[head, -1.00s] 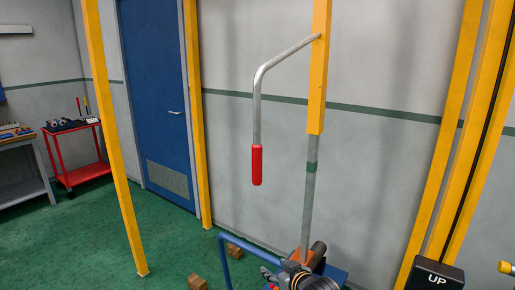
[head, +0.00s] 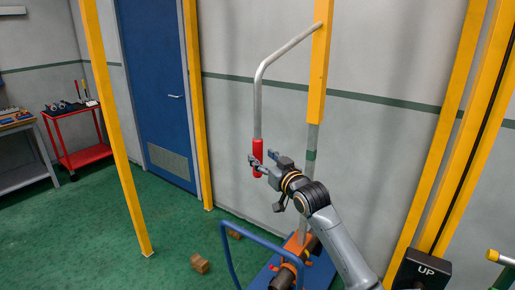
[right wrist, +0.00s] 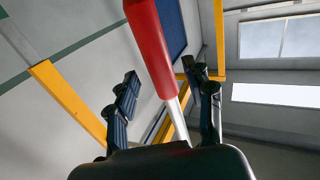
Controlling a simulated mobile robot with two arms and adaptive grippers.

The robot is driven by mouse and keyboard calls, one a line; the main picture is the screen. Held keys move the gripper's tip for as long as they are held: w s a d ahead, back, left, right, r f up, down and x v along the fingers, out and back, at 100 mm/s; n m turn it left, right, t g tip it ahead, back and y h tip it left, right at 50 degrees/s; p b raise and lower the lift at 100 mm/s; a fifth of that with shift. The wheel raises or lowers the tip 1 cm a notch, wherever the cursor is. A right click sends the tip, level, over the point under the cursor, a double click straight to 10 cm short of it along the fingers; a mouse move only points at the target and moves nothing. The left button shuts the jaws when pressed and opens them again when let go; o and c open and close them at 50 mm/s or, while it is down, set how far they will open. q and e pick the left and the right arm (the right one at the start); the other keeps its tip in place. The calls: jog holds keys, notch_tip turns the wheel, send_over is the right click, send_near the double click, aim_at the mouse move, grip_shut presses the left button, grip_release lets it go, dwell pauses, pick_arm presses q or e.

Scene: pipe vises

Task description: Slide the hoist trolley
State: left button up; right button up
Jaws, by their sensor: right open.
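A bent grey metal bar (head: 257,95) with a red grip (head: 257,150) at its lower end hangs from a yellow upright post (head: 320,70). My right gripper (head: 256,165) is at the lower part of the red grip, with its fingers open. In the right wrist view the red grip (right wrist: 150,45) runs between the two spread fingers of my right gripper (right wrist: 160,77), with gaps visible on both sides. Which part is the hoist trolley itself I cannot tell. My left gripper is not in view.
A blue tubular rail (head: 228,265) and a blue base (head: 262,278) stand below my right arm. A black box marked UP (head: 422,272) is at lower right. A yellow post (head: 118,150) stands at left, with a red cart (head: 86,157) behind it. Wooden blocks (head: 200,263) lie on the green floor.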

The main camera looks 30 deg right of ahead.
aim_at(260, 155)
jog(key=shift+w+d+p, duration=0.15)
jog(key=shift+w+p, duration=0.25)
jog(key=shift+w, duration=1.55)
jog(key=shift+c, duration=0.2)
grip_shut()
